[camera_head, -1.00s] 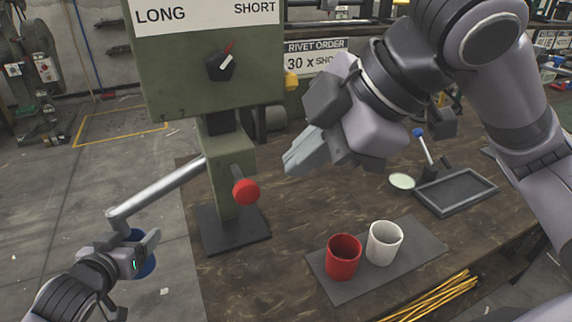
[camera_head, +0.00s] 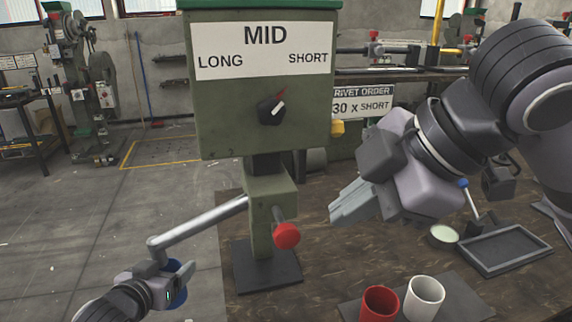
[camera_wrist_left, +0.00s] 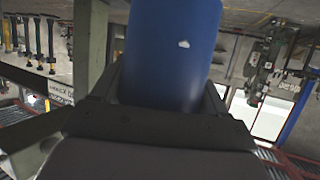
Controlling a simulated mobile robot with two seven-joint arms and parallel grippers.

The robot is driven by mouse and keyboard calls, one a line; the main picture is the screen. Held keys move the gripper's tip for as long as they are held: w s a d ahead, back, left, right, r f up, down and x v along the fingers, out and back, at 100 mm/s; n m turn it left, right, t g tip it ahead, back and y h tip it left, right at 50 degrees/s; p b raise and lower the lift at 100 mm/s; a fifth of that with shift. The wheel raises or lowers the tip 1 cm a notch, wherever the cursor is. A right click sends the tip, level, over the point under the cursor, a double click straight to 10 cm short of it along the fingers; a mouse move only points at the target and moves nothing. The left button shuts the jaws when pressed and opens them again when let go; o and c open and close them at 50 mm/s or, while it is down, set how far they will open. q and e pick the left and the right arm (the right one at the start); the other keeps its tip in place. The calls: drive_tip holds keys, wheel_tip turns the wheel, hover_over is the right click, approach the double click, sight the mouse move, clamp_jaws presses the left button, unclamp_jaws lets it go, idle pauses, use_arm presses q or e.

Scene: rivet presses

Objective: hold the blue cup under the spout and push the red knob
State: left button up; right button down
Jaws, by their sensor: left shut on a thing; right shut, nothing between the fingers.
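The blue cup (camera_head: 184,271) is mostly hidden by my left gripper (camera_head: 172,285), which is shut on it below the open end of the grey spout pipe (camera_head: 185,228). In the left wrist view the cup (camera_wrist_left: 172,60) sits between the fingers, with a small pale mark on its side. The spout runs down-left from the green press (camera_head: 258,70). The red knob (camera_head: 287,236) sticks out from the front of the press column. My right gripper (camera_head: 338,212) is shut and empty, right of and a little above the knob, apart from it.
The press has a dial (camera_head: 271,109) under the words LONG, MID and SHORT; its pointer leans up-right. A sign (camera_head: 362,103) reads "30 x SHORT". A red cup (camera_head: 379,302) and a white cup (camera_head: 424,298) stand on a mat, near a grey tray (camera_head: 505,248).

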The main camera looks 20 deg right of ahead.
use_arm(q)
drive_tip(key=shift+s+p, duration=0.7)
drive_tip(key=shift+s, duration=0.55)
drive_tip(key=s+f+p, duration=0.1)
drive_tip(key=s, duration=0.6)
drive_tip(key=shift+s, duration=0.3)
